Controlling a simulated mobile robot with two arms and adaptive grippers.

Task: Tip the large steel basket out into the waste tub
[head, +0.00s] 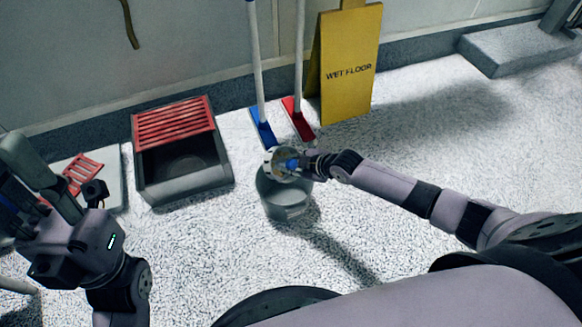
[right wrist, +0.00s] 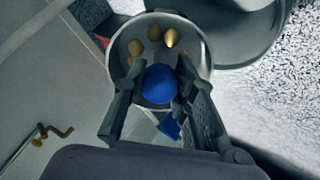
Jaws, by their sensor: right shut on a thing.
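The large steel basket (head: 280,161) is a round metal cup tilted with its opening showing in the head view, just above the waste tub (head: 288,208). My right gripper (head: 300,163) is shut on it from the right. The grey tub (right wrist: 240,50) shows at upper right. My left gripper (head: 14,172) is at the left edge, its fingers apart and empty.
A grey bin with a red slatted top (head: 174,121) stands left of the tub. A blue brush (head: 262,130), a red brush (head: 297,120) and a yellow wet floor sign (head: 348,70) stand behind. A red grate (head: 82,172) lies at left. The front floor is clear.

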